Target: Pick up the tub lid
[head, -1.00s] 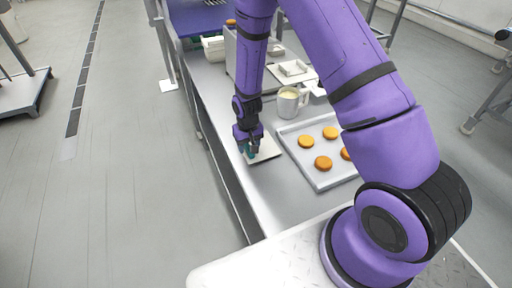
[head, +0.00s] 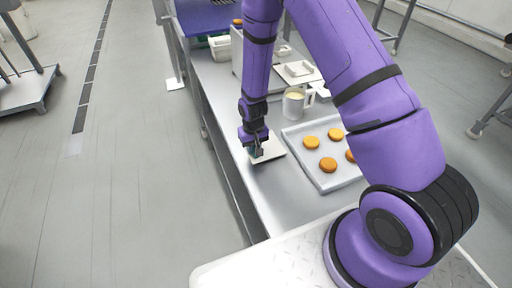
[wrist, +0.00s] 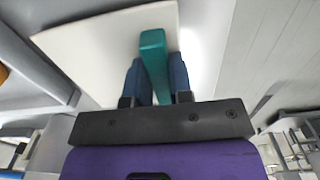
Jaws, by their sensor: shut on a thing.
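The tub lid is a flat, pale cream square (wrist: 95,50) with a teal upright grip (wrist: 153,48) on it. My gripper (wrist: 157,72) is shut on the teal grip, with one dark blue finger on each side. In the head view my gripper (head: 254,147) is over the lid (head: 272,151), near the left edge of the steel counter. The fingers and wrist hide part of the lid there. I cannot tell whether a small gap lies between lid and counter.
A steel tray (head: 324,178) with several orange-brown rounds lies right of the lid. A pale mug (head: 293,104) stands behind it. Farther back are a white dish (head: 299,69) and a white container (head: 220,48). The counter's front is bare.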

